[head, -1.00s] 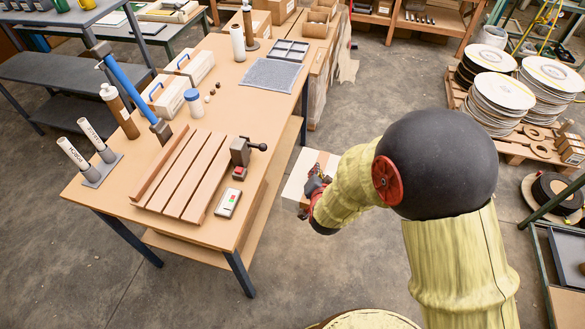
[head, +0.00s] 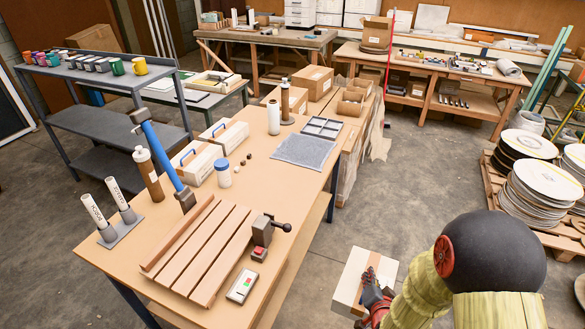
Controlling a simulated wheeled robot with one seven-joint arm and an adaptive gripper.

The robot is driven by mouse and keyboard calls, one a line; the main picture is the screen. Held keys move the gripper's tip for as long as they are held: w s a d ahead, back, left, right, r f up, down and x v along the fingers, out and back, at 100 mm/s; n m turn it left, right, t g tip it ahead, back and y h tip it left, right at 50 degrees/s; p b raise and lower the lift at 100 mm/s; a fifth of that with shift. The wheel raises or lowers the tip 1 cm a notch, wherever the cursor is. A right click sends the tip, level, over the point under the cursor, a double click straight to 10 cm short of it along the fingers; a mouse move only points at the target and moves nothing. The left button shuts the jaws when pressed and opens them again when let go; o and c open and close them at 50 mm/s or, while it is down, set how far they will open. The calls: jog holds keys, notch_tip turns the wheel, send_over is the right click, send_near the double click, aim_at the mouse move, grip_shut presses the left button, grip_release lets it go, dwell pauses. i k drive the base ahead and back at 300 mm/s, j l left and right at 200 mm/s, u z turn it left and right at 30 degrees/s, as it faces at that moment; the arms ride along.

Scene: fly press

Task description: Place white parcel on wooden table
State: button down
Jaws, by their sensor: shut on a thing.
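A white parcel (head: 352,277) with a tan strip across its top is held at the lower right of the head view. My gripper (head: 371,289), red and dark, is at the parcel's right side and shut on it; its fingertips are partly hidden. The parcel is beside the near tan-topped table (head: 283,190), right of its long edge and apart from it. Wooden tables also stand at the back: one at the back centre (head: 262,36) and one at the back right (head: 395,58). I cannot tell which is meant.
Pallets of discs (head: 535,185) stand at right. Floor between is clear.

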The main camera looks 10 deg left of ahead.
aim_at(274, 182)
jog(key=i+l+u, duration=0.1)
jog(key=i, duration=0.5)
jog(key=i+l, duration=0.15)
jog(key=i, duration=0.45)
jog(key=j+u, duration=0.05)
